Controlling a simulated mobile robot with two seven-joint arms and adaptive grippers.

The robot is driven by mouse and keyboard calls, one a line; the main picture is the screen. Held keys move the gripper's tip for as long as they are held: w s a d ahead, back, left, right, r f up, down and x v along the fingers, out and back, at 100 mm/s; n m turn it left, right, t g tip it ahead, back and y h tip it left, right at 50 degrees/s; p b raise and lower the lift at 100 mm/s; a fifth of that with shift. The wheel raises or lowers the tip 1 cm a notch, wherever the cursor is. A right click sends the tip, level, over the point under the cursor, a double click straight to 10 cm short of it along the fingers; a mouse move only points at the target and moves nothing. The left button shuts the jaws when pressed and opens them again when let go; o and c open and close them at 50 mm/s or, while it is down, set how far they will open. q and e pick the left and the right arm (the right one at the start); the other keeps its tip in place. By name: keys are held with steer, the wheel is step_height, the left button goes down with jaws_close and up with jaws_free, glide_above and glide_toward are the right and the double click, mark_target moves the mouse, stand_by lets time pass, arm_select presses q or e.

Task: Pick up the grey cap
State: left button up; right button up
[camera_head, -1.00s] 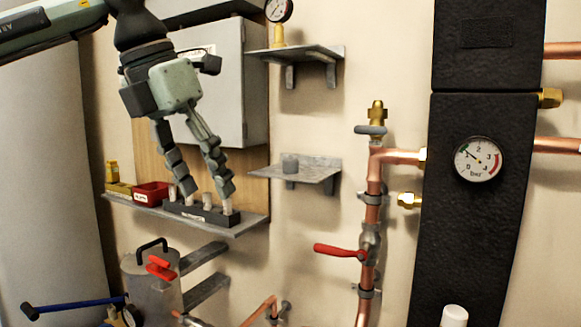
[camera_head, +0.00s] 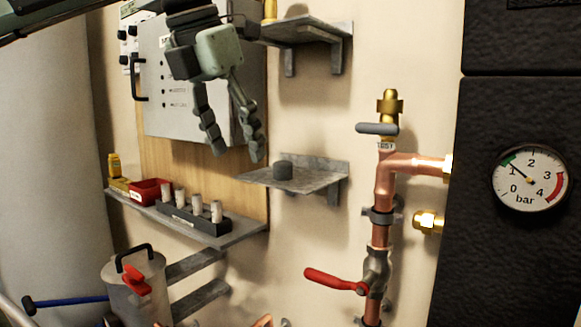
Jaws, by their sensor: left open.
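My right gripper does not show.
A lower shelf (camera_head: 235,235) at left holds a dark rack (camera_head: 190,222) with several white-topped pieces and a red bin (camera_head: 151,191). An upper shelf (camera_head: 305,29) is above the cap. Copper pipework (camera_head: 382,190) with a red-handled valve stands to the right.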

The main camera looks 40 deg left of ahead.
arm_select(q)
glide_above(282, 162)
steer(key=s, duration=0.3)
steer(key=shift+w+d+p, duration=0.2)
steer(key=shift+d+p, duration=0.1)
steer(key=shift+p, duration=0.15)
steer(key=x, duration=0.4)
steer(key=shift+f+b, duration=0.1)
steer(key=shift+b, duration=0.25)
steer(key=shift+w+f, duration=0.2)
steer(key=shift+f, duration=0.2)
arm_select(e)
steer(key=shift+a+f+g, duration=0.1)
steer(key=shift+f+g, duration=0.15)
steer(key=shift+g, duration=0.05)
arm_select(q)
steer(key=c, duration=0.9)
